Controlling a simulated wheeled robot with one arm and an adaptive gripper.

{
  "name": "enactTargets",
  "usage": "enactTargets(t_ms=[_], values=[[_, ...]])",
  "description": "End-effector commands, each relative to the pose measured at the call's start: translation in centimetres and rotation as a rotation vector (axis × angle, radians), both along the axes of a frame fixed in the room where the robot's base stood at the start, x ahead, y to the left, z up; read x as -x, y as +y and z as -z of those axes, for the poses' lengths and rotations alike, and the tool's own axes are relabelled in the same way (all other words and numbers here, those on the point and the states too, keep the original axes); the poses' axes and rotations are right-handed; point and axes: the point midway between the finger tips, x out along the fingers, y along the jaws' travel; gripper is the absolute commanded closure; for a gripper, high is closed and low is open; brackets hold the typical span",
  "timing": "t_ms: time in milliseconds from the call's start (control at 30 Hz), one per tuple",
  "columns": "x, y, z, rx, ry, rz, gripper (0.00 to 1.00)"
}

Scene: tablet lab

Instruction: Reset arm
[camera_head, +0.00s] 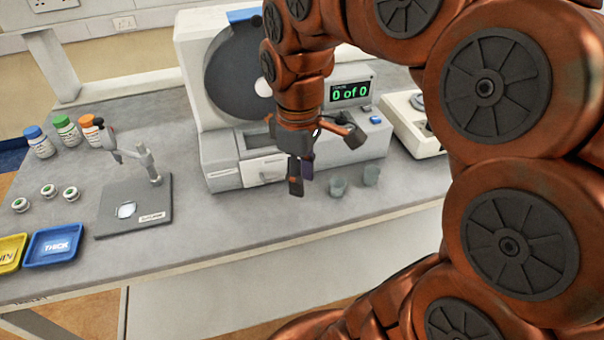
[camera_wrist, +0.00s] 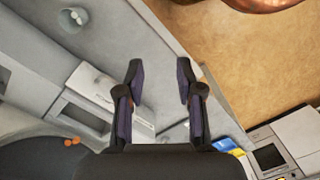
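My copper arm hangs over the grey bench from the right of the head view. My gripper (camera_head: 300,179) points down in front of the white machine (camera_head: 220,150). In the wrist view my gripper (camera_wrist: 160,75) has its two dark fingers well apart with nothing between them. The floor and the bench edge show beyond the fingers.
The machine's screen (camera_head: 350,92) reads "0 of 0". Two small cups (camera_head: 338,187) stand just right of my gripper. A stand (camera_head: 135,205), a blue tray (camera_head: 52,246), a yellow tray (camera_head: 10,252), small jars and bottles occupy the left. A balance-like device (camera_head: 412,125) stands right.

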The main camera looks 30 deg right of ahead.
Motion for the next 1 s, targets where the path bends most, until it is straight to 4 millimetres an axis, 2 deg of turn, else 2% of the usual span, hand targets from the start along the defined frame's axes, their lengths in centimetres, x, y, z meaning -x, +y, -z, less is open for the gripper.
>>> enactTargets(t_ms=[333,433,567,800,1000], values=[[0.1,0.1,0.1,0.001,0.001,0.004,0.64],[1.1,1.1,0.5,0.003,0.009,0.034,0.64],[3.9,3.2,2.0,0.017,0.033,0.137,0.64],[10.2,6.4,5.6,0.050,0.074,0.405,0.64],[12.8,7.1,7.3,0.068,0.089,0.543,0.64]])
